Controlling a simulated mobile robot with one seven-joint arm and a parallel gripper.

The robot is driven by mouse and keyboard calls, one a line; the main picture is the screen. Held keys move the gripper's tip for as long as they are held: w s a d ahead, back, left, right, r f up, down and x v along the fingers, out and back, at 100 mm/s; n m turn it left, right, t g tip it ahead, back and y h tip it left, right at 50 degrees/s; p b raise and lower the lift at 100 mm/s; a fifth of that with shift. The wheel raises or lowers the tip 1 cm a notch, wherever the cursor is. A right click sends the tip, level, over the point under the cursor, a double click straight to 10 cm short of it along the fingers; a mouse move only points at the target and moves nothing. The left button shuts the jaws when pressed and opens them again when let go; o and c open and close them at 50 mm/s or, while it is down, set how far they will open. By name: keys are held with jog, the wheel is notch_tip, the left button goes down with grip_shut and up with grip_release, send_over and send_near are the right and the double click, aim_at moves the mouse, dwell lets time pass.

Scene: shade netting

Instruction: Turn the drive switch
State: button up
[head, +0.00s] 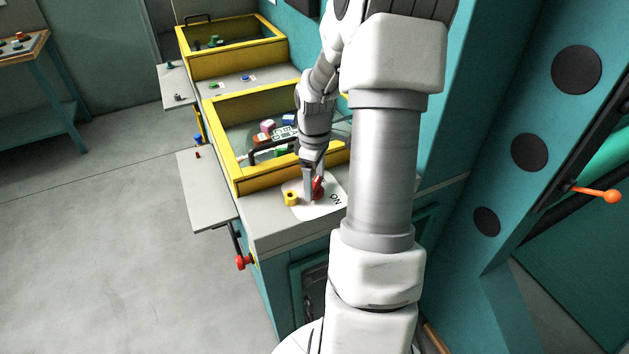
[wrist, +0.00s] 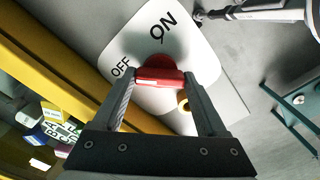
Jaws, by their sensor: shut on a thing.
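The drive switch is a red knob (wrist: 160,77) on a white plate (wrist: 200,58) marked OFF and ON, and it shows in the wrist view. My gripper (wrist: 158,85) is shut on the red knob, one finger on each side. The knob lies between the two words, and I cannot tell exactly which one it points at. In the head view the knob (head: 318,187) shows beside my gripper (head: 314,192), on the counter's near end. Part of the plate is hidden by my arm.
A yellow-framed bin (head: 238,175) with colored blocks is just behind the switch. A small yellow part (head: 291,198) sits on the plate's left. A grey side shelf (head: 205,190) and a red-knobbed lever (head: 242,262) are at left. A teal wall panel is at right.

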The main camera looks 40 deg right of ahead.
jog(key=shift+m, duration=0.3)
jog(key=m+b, duration=0.1)
jog(key=m, duration=0.2)
jog(key=shift+m, duration=0.4)
jog(key=m+b, duration=0.1)
jog(key=m, duration=0.8)
jog(key=shift+m, duration=2.3)
jog(key=o, duration=1.3)
